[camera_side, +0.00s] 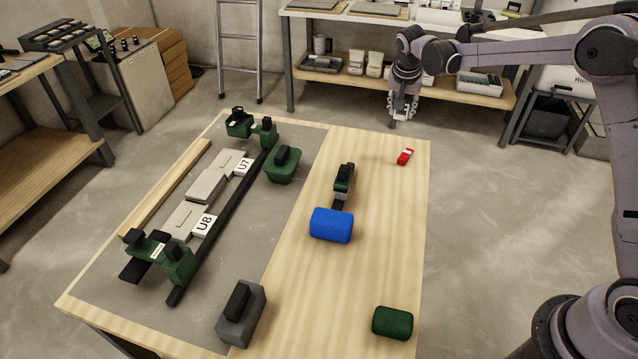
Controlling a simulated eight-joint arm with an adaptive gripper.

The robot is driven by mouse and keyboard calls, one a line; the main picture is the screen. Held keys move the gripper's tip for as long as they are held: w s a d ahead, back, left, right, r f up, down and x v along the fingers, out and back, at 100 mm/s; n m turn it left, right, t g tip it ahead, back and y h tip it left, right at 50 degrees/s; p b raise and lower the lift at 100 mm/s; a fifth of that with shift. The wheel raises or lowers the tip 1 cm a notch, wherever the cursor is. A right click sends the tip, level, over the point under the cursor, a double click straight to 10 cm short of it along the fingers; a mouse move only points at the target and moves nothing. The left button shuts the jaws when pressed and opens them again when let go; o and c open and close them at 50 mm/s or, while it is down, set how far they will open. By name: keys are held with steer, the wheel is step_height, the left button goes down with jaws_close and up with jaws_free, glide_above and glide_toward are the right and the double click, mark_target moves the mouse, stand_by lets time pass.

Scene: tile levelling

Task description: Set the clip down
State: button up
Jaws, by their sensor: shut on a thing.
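My gripper (396,112) hangs pointing down near the far edge of the wooden table, left of the red piece in the picture. It is shut on the clip (392,124), which shows only as a small grey shape at the fingertips. Its outline is too small to make out, and the fingers partly hide it. The clip looks clear of the table top.
A small red piece (405,157) lies on the table (385,265) near the gripper. Grey tiles (207,185) with labels U7 and U8 lie left, beside a black rail (225,221).

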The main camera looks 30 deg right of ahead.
steer(key=s+a+r+n+t+y, duration=0.1)
steer(key=s+a+n+y, duration=0.1)
steer(key=s+a+n, duration=0.55)
steer(key=s+a+r+n+t+y, duration=0.15)
steer(key=s+a, duration=0.25)
steer(key=a, duration=0.7)
steer(key=s+a+f+n+g+y, duration=0.1)
steer(key=s+a+n+y, duration=0.1)
steer(key=s+a+n, duration=0.55)
steer(key=s+a+f+n+g+y, duration=0.15)
steer(key=s+a, duration=0.25)
steer(key=s, duration=0.7)
glide_above(322, 310)
steer(key=d, duration=0.2)
steer(key=shift+n, duration=0.4)
steer(key=f, duration=0.6)
steer(key=shift+s+f, duration=0.2)
steer(key=shift+s, duration=0.2)
steer(key=shift+s+a+f, duration=0.1)
steer(key=shift+a+f, duration=0.2)
steer(key=shift+a, duration=0.15)
steer(key=shift+f, duration=2)
steer(key=shift+f, duration=0.15)
steer(key=o, duration=0.8)
steer(key=shift+c, duration=0.2)
